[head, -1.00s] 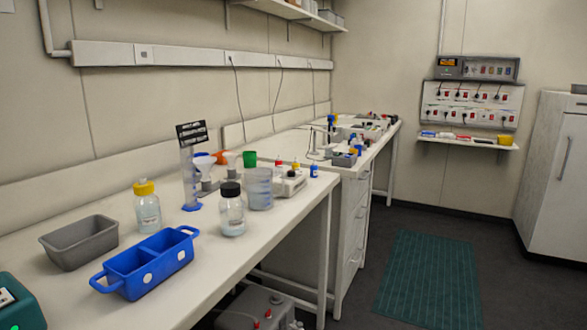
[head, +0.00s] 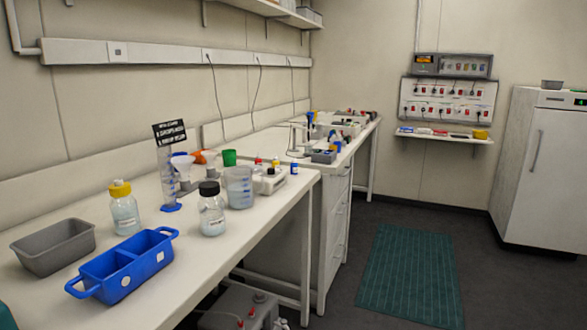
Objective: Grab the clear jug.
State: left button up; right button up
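The clear jug (head: 239,188) stands upright on the white bench, a translucent vessel with blue markings. It is just behind and right of a black-capped bottle (head: 211,210), which is close to its left side.
Floor right of the bench is open, with a green mat (head: 410,275). A white fridge (head: 540,170) stands far right.

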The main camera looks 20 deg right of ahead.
aim_at(237, 179)
jog(key=z, duration=1.6)
jog(key=i, duration=1.9)
jog(key=u, duration=3)
